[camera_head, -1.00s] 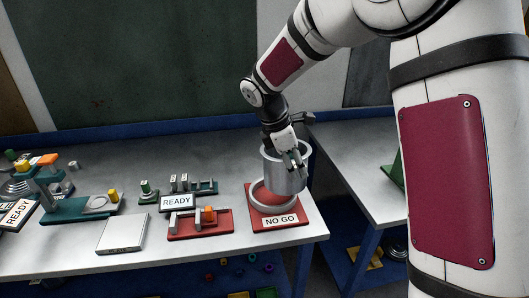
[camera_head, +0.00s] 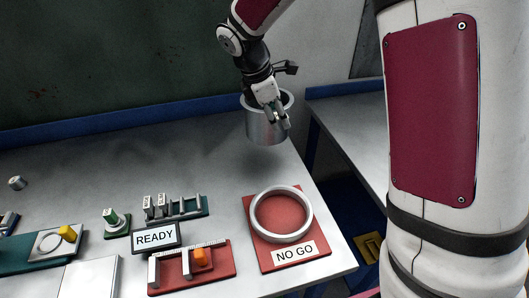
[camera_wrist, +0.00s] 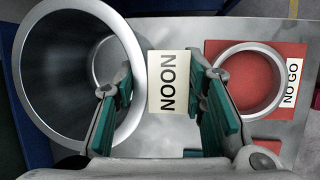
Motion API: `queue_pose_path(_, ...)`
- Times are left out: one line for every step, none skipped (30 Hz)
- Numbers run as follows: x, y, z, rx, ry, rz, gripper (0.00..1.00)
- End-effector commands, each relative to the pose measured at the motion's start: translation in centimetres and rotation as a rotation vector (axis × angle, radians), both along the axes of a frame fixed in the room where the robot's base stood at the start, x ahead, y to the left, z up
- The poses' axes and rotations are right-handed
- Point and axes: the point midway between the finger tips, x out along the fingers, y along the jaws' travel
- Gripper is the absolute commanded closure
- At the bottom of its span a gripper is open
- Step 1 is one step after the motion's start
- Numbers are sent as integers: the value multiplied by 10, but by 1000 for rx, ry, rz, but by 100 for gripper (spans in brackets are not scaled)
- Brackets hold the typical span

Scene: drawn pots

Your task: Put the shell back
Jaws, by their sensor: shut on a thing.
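The shell (camera_head: 262,128) is a grey metal cylinder, open at the top, at the back right of the table in the head view. It fills the left of the wrist view (camera_wrist: 70,85), its wide mouth toward the camera. My gripper (camera_head: 276,115) is at its near right side. In the wrist view my gripper (camera_wrist: 165,110) has its green-padded fingers spread, the left one beside the shell's rim. The exact grip and whether the shell's base touches the table are unclear.
A red NO GO board (camera_head: 264,242) with a grey ring (camera_head: 262,228) lies at the table's right. The READY sign (camera_head: 156,237), a red rack (camera_head: 212,280), a green rack (camera_head: 190,211) and a white box (camera_head: 88,279) are left of it. The back middle is clear.

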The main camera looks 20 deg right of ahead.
Motion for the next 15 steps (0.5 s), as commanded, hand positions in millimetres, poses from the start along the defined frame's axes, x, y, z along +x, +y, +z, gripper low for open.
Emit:
queue_pose_path(2,1,-1,1,-9,1,100)
queue_pose_path(2,1,-1,2,-14,0,100)
queue_pose_path(1,0,-3,3,-19,-1,100)
queue_pose_path(1,0,-5,4,-20,-2,100)
queue_pose_path(1,0,-8,5,-21,-2,100)
queue_pose_path(0,0,-13,6,-22,-4,100)
queue_pose_path(0,-1,-18,6,-21,-5,100)
queue_pose_path(-1,-1,-24,6,-20,-4,100)
queue_pose_path(-1,-1,-32,7,-20,-4,100)
queue_pose_path(-1,-1,-37,7,-21,-5,100)
queue_pose_path(-1,-1,-42,7,-21,-4,100)
queue_pose_path(-1,-1,-48,6,-21,-3,100)
queue_pose_path(-1,-1,-52,7,-22,-3,100)
queue_pose_path(-1,-1,-55,7,-22,-4,100)
queue_pose_path(-1,-1,-59,7,-23,-5,100)
